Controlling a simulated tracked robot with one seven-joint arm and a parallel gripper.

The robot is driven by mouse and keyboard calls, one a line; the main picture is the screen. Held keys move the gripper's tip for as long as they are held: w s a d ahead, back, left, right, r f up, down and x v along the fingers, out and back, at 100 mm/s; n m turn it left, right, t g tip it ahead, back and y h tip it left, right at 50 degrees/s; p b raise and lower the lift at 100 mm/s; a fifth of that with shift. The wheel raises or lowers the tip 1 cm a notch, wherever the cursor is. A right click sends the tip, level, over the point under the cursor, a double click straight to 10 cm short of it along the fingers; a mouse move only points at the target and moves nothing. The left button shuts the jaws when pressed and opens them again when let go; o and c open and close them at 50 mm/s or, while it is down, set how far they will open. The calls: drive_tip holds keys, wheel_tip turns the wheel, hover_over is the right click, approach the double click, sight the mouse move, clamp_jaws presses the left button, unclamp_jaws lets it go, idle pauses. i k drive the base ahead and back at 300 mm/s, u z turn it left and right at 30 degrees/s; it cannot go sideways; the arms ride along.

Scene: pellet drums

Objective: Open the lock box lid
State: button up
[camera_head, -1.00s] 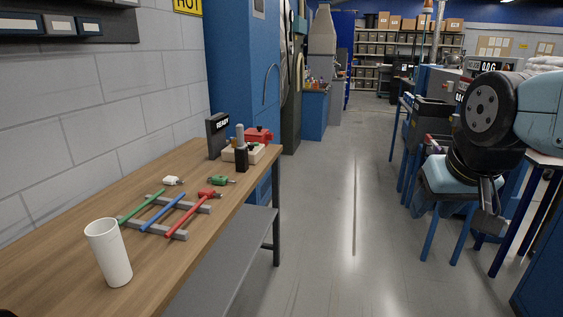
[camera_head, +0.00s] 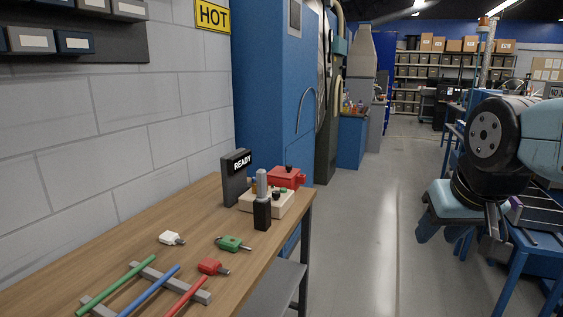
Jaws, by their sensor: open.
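A red box (camera_head: 287,179), which looks like the lock box, sits at the far end of the wooden workbench (camera_head: 205,212). A small dark knob shows at its top. A cream block (camera_head: 275,206) with small knobs stands in front of it and hides part of it. The lid's state is too small to make out for sure. My gripper (camera_head: 494,246) hangs at the right of the view, pointing down, open and with nothing visible in it. It is over the aisle side, well apart from the bench and the red box.
A dark READY sign (camera_head: 237,178) and a black-and-grey cylinder (camera_head: 262,202) stand by the box. White, green and red padlock-like pieces and colored rods on grey bars (camera_head: 171,281) lie nearer. Blue stands (camera_head: 525,255) are at right. The aisle floor (camera_head: 385,235) is clear.

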sight(287, 171)
drive_tip(key=u, duration=0.05)
drive_tip(key=i, duration=1.8)
drive_tip(key=z, duration=0.05)
